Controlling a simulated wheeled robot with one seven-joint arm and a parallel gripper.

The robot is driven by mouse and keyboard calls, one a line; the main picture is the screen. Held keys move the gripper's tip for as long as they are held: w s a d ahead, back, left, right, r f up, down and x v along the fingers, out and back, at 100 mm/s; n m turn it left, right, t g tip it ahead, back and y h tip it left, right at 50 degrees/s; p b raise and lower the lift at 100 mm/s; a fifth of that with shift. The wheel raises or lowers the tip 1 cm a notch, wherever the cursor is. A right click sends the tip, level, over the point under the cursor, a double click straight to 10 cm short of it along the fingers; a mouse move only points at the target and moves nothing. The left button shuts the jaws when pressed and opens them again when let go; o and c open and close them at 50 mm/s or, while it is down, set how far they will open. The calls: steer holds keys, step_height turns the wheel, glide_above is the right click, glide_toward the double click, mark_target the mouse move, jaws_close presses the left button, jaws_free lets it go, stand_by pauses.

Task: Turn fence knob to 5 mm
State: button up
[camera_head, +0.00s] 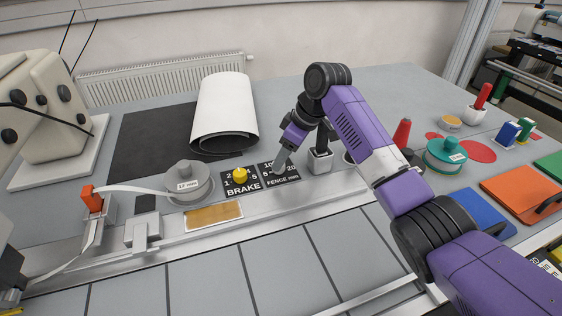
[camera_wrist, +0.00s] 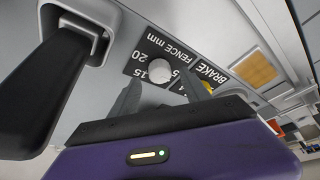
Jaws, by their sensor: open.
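The fence knob (camera_wrist: 159,71) is a small pale round knob on a black "FENCE mm" plate (camera_wrist: 160,46). In the wrist view the numbers 20 and 15 show on the plate. My gripper (camera_wrist: 160,80) is open, with one grey finger on either side of the knob; I cannot tell whether they touch it. In the head view my gripper (camera_head: 281,163) points down at the fence plate (camera_head: 292,177) and mostly hides the knob. The knob's pointer direction cannot be made out.
A yellow brake knob (camera_head: 240,175) on the "BRAKE" plate (camera_head: 241,188) is close on the left. A grey spool (camera_head: 188,182) stands farther left, a white roll (camera_head: 224,112) behind. A grey holder (camera_head: 320,161) and red cone (camera_head: 402,133) are to the right.

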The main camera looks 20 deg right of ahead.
mark_target(290, 175)
steer(key=shift+v, duration=2.35)
